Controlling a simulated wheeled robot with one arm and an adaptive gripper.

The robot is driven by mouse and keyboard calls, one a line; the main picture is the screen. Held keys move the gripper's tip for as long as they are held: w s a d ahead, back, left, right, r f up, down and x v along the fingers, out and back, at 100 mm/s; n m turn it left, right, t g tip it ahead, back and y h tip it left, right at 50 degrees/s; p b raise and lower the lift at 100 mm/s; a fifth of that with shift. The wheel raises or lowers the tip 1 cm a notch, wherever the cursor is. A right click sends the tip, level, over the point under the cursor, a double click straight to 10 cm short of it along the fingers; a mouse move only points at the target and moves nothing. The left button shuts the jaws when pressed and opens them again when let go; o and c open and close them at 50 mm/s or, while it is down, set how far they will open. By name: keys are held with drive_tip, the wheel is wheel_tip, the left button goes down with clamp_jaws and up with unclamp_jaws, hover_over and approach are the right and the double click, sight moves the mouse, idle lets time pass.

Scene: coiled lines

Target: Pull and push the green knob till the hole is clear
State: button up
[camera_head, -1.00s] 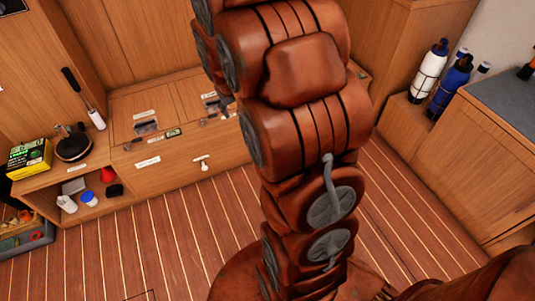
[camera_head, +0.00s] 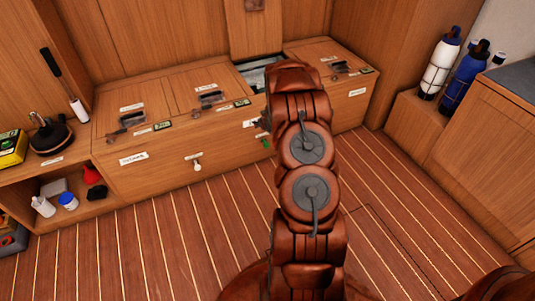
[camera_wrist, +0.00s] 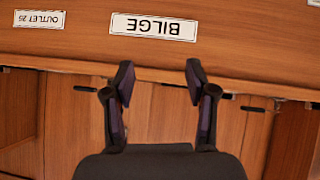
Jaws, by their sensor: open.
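A small green knob (camera_head: 265,142) shows on the front of the wooden locker (camera_head: 225,190) in the head view, just left of my arm and partly beside it. My gripper (camera_wrist: 160,76) shows in the wrist view, open, with nothing between its two dark fingers. In front of it is a wooden panel with an upside-down BILGE label (camera_wrist: 154,27). The green knob is not seen in the wrist view. In the head view my arm hides the gripper. The hole that the task names cannot be made out.
A white knob (camera_head: 197,163) is on the locker front, left of the green one. An open compartment (camera_head: 260,73) in the locker top lies behind my arm. Bottles (camera_head: 441,62) stand at the right. The plank floor (camera_head: 150,250) before the locker is clear.

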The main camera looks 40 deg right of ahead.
sight(267, 145)
drive_tip(key=s+d+f+t+b, duration=0.15)
drive_tip(key=f+b, duration=0.25)
drive_tip(key=f, duration=0.6)
drive_tip(key=d+f+t+b, duration=0.2)
drive_tip(key=d+f+b, duration=0.15)
drive_tip(key=f, duration=0.65)
drive_tip(key=shift+m, duration=0.4)
drive_tip(key=shift+f+b+x, duration=0.15)
drive_tip(key=shift+b+x, duration=0.6)
drive_tip(key=shift+x, duration=0.45)
drive_tip(key=shift+f+b+x, duration=0.15)
drive_tip(key=shift+b+x, duration=0.55)
drive_tip(key=shift+x, duration=0.55)
drive_tip(key=shift+b+x, duration=0.45)
drive_tip(key=shift+x, duration=0.65)
drive_tip(key=shift+a+r, duration=0.1)
clamp_jaws()
